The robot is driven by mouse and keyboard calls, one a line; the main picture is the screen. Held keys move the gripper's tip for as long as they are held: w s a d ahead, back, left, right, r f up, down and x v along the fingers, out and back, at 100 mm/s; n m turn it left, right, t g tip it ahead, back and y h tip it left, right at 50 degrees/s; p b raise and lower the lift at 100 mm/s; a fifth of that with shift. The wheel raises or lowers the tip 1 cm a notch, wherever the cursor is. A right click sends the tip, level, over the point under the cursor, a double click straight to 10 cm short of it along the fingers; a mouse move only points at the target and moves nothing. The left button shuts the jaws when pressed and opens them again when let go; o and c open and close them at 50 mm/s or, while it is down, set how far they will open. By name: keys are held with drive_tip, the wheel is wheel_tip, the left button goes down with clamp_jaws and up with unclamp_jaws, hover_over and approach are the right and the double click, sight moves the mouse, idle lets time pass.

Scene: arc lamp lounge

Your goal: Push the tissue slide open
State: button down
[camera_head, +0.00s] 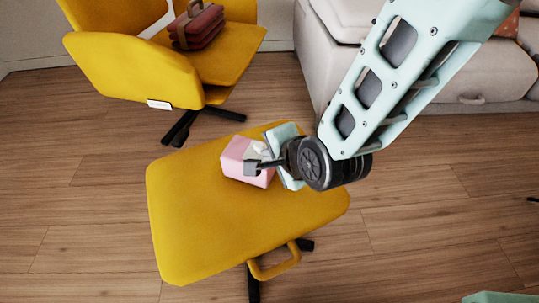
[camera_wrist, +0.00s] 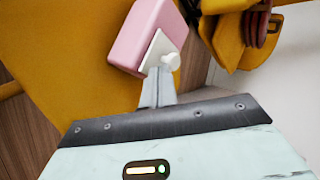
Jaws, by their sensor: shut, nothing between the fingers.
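A pink tissue box (camera_head: 232,160) sits on the yellow footstool near its far right side. In the wrist view the box (camera_wrist: 135,35) shows a white slide plate (camera_wrist: 157,47) with a small pale knob (camera_wrist: 171,61). My gripper (camera_head: 252,167) is at the near side of the box. In the wrist view my gripper (camera_wrist: 157,74) is shut and empty, with its fingertips right beside the slide and knob. I cannot tell whether they touch. My gripper and wrist hide part of the box in the head view.
The yellow footstool (camera_head: 200,235) has free room on its left and front. A yellow chair (camera_head: 115,70) holding a dark red case (camera_head: 197,27) stands behind. A pale sofa (camera_head: 475,80) is at the back right.

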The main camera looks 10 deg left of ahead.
sight(246, 157)
drive_tip(key=shift+w+a, duration=0.15)
drive_tip(key=shift+a, duration=0.05)
drive_tip(key=a+p, duration=0.1)
drive_tip(key=a, duration=0.1)
drive_tip(key=w+a+p, duration=0.1)
drive_tip(key=a, duration=0.2)
drive_tip(key=shift+a, duration=0.25)
idle(0.3)
